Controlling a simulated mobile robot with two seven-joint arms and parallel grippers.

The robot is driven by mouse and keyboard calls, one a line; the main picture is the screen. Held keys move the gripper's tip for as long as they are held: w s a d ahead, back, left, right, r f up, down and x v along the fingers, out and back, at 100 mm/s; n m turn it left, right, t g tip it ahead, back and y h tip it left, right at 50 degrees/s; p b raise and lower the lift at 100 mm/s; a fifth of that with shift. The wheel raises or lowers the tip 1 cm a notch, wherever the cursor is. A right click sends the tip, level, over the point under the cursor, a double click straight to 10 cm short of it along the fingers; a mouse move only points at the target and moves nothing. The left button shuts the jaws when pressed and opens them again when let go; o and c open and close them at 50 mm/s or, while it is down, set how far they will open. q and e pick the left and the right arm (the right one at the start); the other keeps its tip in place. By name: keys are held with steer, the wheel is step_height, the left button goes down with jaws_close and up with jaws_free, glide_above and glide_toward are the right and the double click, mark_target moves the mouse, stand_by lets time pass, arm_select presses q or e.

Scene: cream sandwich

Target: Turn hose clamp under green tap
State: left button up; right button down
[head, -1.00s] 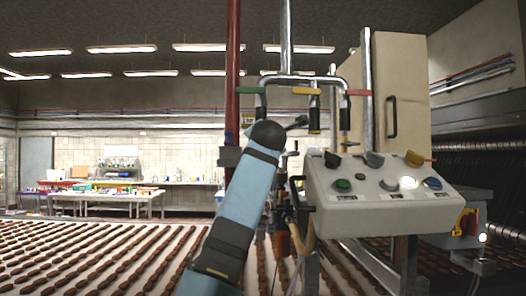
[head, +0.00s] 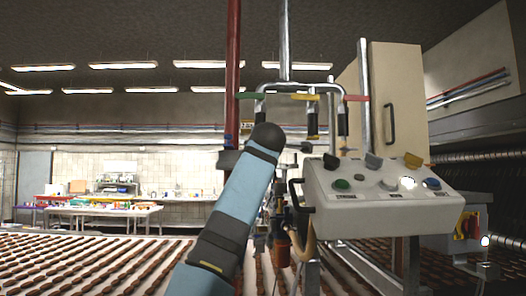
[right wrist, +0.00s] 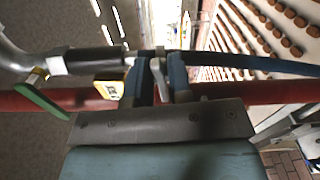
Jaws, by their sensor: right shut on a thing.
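The green tap (head: 247,95) is on the overhead pipe in the head view, left of a yellow and a red tap. Its green handle also shows at left in the right wrist view (right wrist: 42,100). In the right wrist view my right gripper (right wrist: 157,65) is shut on a small light-grey piece (right wrist: 158,78), apparently the hose clamp, at the end of the metal tap pipe (right wrist: 85,62). A blue hose-like length (right wrist: 250,65) runs off to the right. In the head view my blue arm covers the area below the green tap, hiding the clamp and gripper. My left gripper is not seen.
A red vertical pipe (head: 233,60) stands close to the green tap. A control panel (head: 380,205) with buttons is at right, before a beige cabinet (head: 408,100). A conveyor with rows of brown pieces (head: 80,262) fills the lower left.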

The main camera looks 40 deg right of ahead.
stand_by(0.3)
steer(key=c, duration=1.2)
jaws_free()
steer(key=shift+c, duration=0.2)
steer(key=shift+s, duration=0.1)
steer(key=b+v, duration=0.2)
steer(key=v, duration=1.1)
steer(key=shift+s+a, duration=0.2)
steer(key=shift+a, duration=0.1)
